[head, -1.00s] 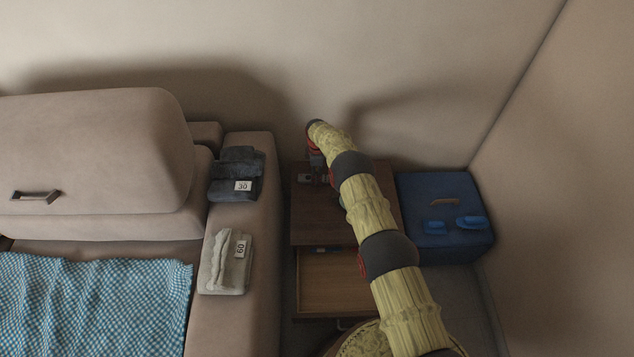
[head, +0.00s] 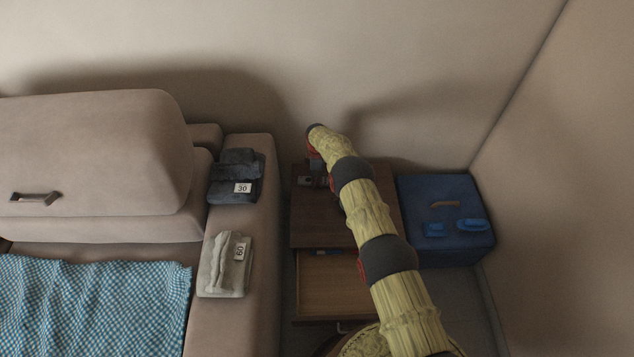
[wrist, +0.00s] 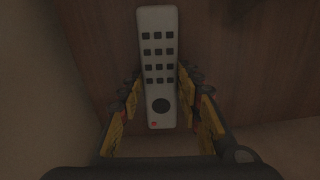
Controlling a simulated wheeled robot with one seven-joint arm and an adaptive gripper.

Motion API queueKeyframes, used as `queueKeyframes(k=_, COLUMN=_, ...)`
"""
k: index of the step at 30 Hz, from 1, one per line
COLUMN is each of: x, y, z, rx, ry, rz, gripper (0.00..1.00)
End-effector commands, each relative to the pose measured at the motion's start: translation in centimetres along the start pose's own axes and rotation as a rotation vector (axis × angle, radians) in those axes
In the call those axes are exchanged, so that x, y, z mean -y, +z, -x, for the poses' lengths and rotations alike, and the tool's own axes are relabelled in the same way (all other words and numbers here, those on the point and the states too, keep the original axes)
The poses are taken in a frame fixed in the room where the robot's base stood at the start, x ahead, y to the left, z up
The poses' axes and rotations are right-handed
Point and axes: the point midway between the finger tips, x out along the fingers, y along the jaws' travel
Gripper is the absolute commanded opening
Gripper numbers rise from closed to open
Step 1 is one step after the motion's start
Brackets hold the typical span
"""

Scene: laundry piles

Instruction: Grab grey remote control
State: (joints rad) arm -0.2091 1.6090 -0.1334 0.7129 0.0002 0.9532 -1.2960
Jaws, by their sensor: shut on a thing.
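The grey remote control (wrist: 158,65) shows in the wrist view, with rows of dark square buttons, a dark round pad and a small red button. My gripper (wrist: 160,95) has its yellow-padded fingers on both sides of the remote's lower half and is shut on it. In the head view the brown side table (head: 310,225) stands below my arm's end, with its drawer (head: 330,285) open. A small part of a grey object (head: 305,181) shows on the table top beside my arm; the arm hides most of what is there.
A blue box (head: 470,195) with blue slippers on top stands right of the table. The sofa arm (head: 262,245) is at the left, bearing dark folded clothes (head: 232,165) and light folded clothes (head: 215,270). The wall is close behind the table.

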Motion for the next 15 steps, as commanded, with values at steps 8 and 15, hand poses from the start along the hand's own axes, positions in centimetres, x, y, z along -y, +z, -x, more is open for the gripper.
queueKeyframes(k=8, x=-0.03, y=-0.01, z=0.03, rx=0.000, ry=0.001, rz=0.000, gripper=0.07)
queueKeyframes(k=15, x=-0.05, y=-0.01, z=0.31, rx=0.000, ry=0.001, rz=0.000, gripper=0.07)
